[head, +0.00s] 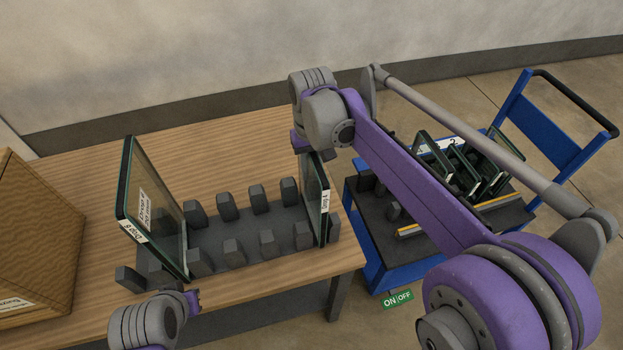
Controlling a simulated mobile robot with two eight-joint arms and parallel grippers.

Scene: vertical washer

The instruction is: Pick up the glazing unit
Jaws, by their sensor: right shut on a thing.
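A glazing unit (316,200) with a dark edge and a white label stands upright at the right end of the dark slotted rack (255,228). My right gripper (302,147) is at its top edge and is shut on it. The fingertips are small and partly hidden by my wrist. A second, larger glazing unit (160,205) with white labels stands upright at the rack's left end. My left gripper (190,300) is low at the table's front edge, just in front of the larger unit; its opening cannot be made out.
The rack is on a wooden table (225,140), with empty slots between the two units. A wooden box (40,235) stands at the left. A blue cart (375,275) with several glazing units (485,165) stands at the right, partly behind my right arm.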

